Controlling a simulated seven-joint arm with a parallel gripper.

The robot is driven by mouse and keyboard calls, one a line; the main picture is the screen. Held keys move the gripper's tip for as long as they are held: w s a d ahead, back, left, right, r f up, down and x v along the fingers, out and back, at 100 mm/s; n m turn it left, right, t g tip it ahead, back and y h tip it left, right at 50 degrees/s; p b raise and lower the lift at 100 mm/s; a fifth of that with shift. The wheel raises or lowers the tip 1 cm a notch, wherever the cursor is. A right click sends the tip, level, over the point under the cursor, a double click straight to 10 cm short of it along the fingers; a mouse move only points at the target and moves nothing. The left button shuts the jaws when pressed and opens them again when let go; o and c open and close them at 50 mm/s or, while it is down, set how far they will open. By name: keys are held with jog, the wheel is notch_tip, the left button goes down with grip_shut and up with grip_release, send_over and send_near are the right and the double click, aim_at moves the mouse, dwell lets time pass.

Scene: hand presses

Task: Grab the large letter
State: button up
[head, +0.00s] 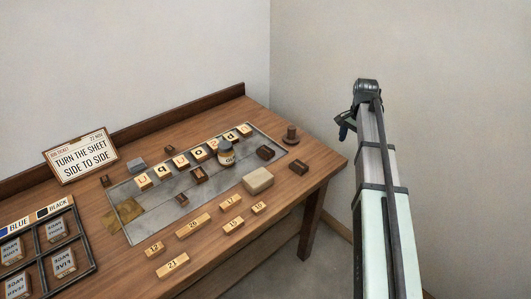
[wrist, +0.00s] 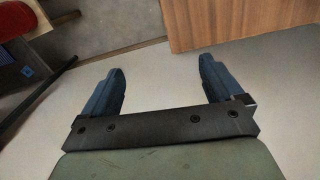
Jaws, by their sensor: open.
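A row of pale wooden letter blocks (head: 181,162) stands along the back of a grey metal plate (head: 160,210) on the table in the head view. I cannot tell for sure which letter is the large one. My gripper (head: 345,126) is raised to the right of the table, well apart from the blocks. In the wrist view my gripper (wrist: 162,66) has its two dark blue fingers spread wide with nothing between them. No letter block shows there.
Small dark blocks (head: 265,153) and a pale block (head: 258,180) lie around the plate. Numbered wooden blocks (head: 193,226) lie in front. A dark divided tray (head: 40,262) is at left. A wooden panel (wrist: 235,22) shows in the wrist view.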

jog(key=w+a+r+n, duration=0.1)
jog(key=w+a+r, duration=0.1)
jog(key=a, duration=0.6)
jog(key=w+a+r, duration=0.2)
jog(key=a, duration=0.7)
jog(key=r+n, duration=0.1)
jog(key=r, duration=0.1)
send_over(266, 149)
jog(key=f, duration=0.8)
jog(key=shift+w+d+f, duration=0.1)
jog(key=shift+w+d, duration=0.2)
jog(key=shift+d, duration=0.05)
jog(key=shift+s+a+f, duration=0.15)
jog(key=shift+s+f, duration=0.05)
jog(key=shift+f, duration=1.1)
jog(key=shift+s+a+f, duration=0.1)
jog(key=shift+s+f, duration=0.05)
jog(key=shift+f, duration=1.15)
jog(key=shift+c, duration=0.4)
jog(key=c, duration=1.1)
